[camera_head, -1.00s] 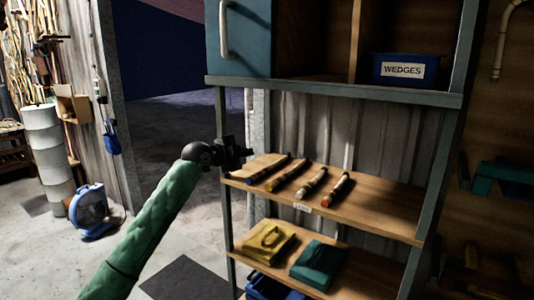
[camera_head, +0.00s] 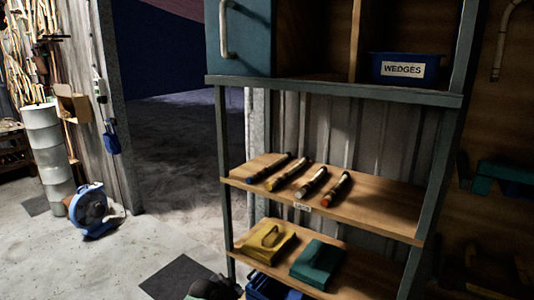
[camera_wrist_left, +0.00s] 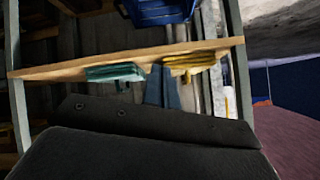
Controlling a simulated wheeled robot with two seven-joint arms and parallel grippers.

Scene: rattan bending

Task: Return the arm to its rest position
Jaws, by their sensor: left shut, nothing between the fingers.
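My left gripper (camera_head: 212,288) shows only as a dark shape at the bottom edge of the head view, low in front of the shelf unit; most of it is cut off. In the left wrist view its dark body fills the bottom, and its narrow fingers (camera_wrist_left: 162,85) are together with nothing between them. That view appears upside down and faces the lower shelf. The fingers overlap the shelf in the picture; I cannot tell how close they are. My right gripper is not in view.
The shelf unit (camera_head: 230,240) holds several dark tools (camera_head: 312,181), a yellow item (camera_head: 265,240) and a teal item (camera_head: 316,262). A blue bin (camera_head: 270,288) sits low down. A WEDGES bin (camera_head: 408,68) is above. A blue fan (camera_head: 90,210) stands on the open floor (camera_head: 140,240).

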